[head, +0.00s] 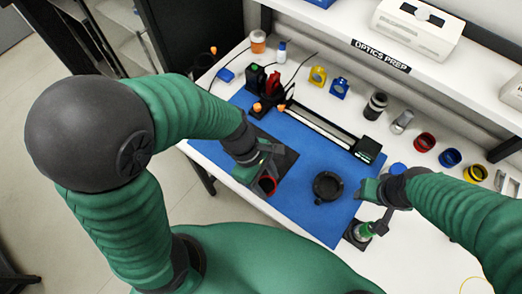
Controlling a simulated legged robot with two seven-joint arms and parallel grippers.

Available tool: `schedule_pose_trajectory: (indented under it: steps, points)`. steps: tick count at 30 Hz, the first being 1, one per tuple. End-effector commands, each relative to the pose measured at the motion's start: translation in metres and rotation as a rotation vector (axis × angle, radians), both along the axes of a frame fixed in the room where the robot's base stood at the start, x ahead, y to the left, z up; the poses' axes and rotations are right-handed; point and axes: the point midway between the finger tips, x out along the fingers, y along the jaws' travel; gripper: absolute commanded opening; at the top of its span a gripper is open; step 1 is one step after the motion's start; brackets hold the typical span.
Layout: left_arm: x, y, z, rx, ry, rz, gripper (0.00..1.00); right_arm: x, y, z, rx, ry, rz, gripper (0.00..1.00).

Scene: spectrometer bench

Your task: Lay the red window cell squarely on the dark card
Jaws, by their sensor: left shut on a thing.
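The red window cell (267,186) is a small red-rimmed ring with a dark middle. My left gripper (258,176) is shut on it, near the front edge of the dark card. The dark card (287,158) is a flat black sheet on the blue mat, partly hidden by my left arm and gripper. I cannot tell whether the cell touches the card or mat. My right gripper (374,208) is at the mat's right side, away from the cell; its fingers are too small to read.
A black ring-shaped part (327,187) lies on the blue mat (300,205) right of the card. A long rail device (320,127) lies behind. A dark-based item (357,235) stands below my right gripper. Red (424,142), blue (450,157) and yellow (474,173) round pieces stand at right.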

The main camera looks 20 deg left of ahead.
Motion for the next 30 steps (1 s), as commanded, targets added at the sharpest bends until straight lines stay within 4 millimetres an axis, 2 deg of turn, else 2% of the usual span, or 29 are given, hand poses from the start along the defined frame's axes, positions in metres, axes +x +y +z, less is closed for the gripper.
schedule_pose_trajectory:
  steps: [6,9,12,17,21,28,29,30]
  points:
    - [0.066,0.029,-0.005,0.002,0.002,0.003,0.0,0.0,0.0,0.009,0.0,0.0,0.0,0.45]
    - [0.093,0.041,-0.007,0.003,0.003,0.003,0.0,0.0,0.0,0.012,0.0,0.0,0.0,0.45]
    - [0.111,0.048,-0.009,0.001,0.001,0.001,0.0,0.0,0.0,0.014,0.0,0.0,0.0,0.45]
    - [0.128,0.056,-0.013,0.001,0.003,0.002,0.0,0.0,0.0,0.017,0.0,0.0,0.0,0.45]
    - [0.126,0.054,-0.041,0.0,0.005,0.0,0.0,0.0,0.0,0.017,0.0,0.0,0.0,0.45]
    - [0.126,0.054,-0.047,0.0,0.0,0.0,0.0,0.0,0.0,0.016,0.0,0.0,0.0,0.45]
    - [0.126,0.054,-0.047,0.0,0.001,0.0,0.52,0.0,0.0,0.016,0.0,0.0,0.0,0.45]
    - [0.126,0.054,-0.047,0.0,0.001,0.0,0.57,0.0,0.0,0.016,0.0,0.0,0.0,0.45]
